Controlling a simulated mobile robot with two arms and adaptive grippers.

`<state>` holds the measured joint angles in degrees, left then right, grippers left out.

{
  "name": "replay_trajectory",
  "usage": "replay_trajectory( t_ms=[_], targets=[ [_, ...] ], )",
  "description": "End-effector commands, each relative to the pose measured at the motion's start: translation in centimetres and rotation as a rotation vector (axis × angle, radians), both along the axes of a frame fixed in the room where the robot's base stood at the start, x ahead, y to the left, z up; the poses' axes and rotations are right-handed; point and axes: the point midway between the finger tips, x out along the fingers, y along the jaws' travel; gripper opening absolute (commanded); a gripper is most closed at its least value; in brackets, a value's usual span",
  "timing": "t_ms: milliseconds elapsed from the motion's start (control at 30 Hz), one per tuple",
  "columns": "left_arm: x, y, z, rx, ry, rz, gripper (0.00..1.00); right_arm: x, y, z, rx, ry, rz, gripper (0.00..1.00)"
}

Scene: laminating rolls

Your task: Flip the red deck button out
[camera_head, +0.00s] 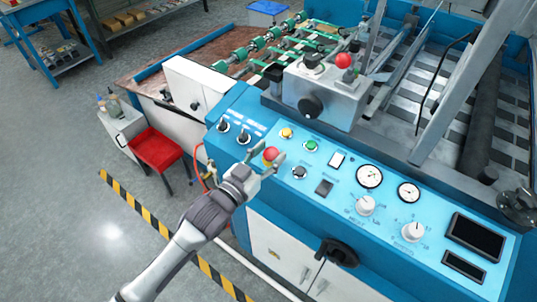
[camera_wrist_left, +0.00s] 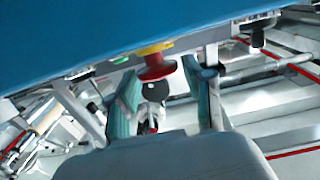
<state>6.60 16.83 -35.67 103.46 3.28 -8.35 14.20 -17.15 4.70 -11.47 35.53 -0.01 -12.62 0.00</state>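The red button (camera_head: 271,153) sits on the blue control panel (camera_head: 330,215), near its front left edge. My left gripper (camera_head: 267,155) is at this button, with its fingers apart on either side of it. In the left wrist view the red button (camera_wrist_left: 157,68) with its yellow collar shows between the two open fingertips (camera_wrist_left: 159,75). I see a gap beside the button there, and cannot tell whether either finger touches it. A second red button (camera_head: 343,60) stands on the grey metal box further back. My right gripper is not in view.
The panel also holds a yellow button (camera_head: 287,132), a green button (camera_head: 311,146), a black knob (camera_head: 299,172), gauges (camera_head: 369,176) and white dials (camera_head: 413,231). A black handle (camera_head: 337,252) juts from the front. A red stool (camera_head: 156,149) stands left.

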Motion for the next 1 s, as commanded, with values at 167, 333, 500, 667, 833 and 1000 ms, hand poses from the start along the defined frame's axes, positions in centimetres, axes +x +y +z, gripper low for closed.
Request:
replay_trajectory(
  t_ms=[167,333,500,667,833,1000],
  targets=[
    [0.0,0.0,-0.2,0.002,0.005,0.0,0.66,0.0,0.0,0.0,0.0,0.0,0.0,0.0],
    [-0.1,0.0,-0.3,0.003,0.006,0.001,0.66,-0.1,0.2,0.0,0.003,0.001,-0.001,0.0],
    [-1.3,0.9,-0.5,0.005,0.009,0.001,0.66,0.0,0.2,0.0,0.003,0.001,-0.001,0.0],
    [-3.9,2.8,-0.5,0.006,0.009,0.001,0.66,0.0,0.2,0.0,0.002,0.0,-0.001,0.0],
    [-6.9,4.9,-0.4,0.005,0.009,0.0,0.66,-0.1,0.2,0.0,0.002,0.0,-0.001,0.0],
    [-8.9,6.4,-0.3,0.003,0.006,0.001,0.66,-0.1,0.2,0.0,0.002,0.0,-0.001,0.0]
  ],
)
